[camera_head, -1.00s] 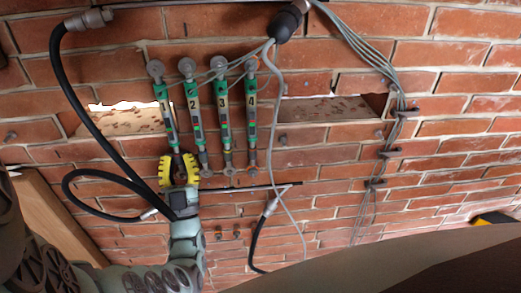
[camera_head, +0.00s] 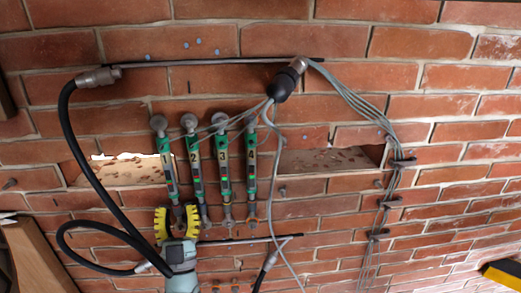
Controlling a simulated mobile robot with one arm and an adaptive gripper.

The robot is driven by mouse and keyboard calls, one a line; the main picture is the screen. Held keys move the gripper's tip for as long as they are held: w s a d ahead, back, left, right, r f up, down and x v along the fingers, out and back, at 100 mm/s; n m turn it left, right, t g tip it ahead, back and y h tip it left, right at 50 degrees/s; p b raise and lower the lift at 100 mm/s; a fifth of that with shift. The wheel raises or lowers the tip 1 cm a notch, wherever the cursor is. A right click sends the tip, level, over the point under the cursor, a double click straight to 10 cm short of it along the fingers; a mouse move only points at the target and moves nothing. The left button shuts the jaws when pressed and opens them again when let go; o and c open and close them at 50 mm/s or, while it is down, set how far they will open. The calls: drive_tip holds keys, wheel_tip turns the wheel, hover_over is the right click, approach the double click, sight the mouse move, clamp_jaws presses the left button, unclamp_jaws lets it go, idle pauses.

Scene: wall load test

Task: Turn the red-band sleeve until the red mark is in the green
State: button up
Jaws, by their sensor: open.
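Several green and grey cylinders hang side by side on the brick wall. The leftmost cylinder (camera_head: 168,165) is above my gripper; the others read 2 (camera_head: 196,170), 3 (camera_head: 223,168) and 4 (camera_head: 250,165). Small red and green patches show on them, but I cannot tell which is the red-band sleeve or where its red mark stands. My gripper (camera_head: 176,212) has yellow ribbed fingers and is open. Its fingers stand apart on either side of the leftmost cylinder's dark lower end. I cannot tell whether they touch it. The gripper hides what is behind it.
A black hose (camera_head: 88,165) loops down at the left, close to my gripper. Grey cables (camera_head: 350,100) run from a dark connector (camera_head: 282,86) to clips at the right. A thin horizontal rod (camera_head: 235,241) crosses just right of my gripper. A wooden piece (camera_head: 35,260) stands at lower left.

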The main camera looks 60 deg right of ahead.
drive_tip(key=shift+m+g+h, duration=0.4)
drive_tip(key=shift+g+h, duration=0.2)
drive_tip(key=shift+g, duration=0.1)
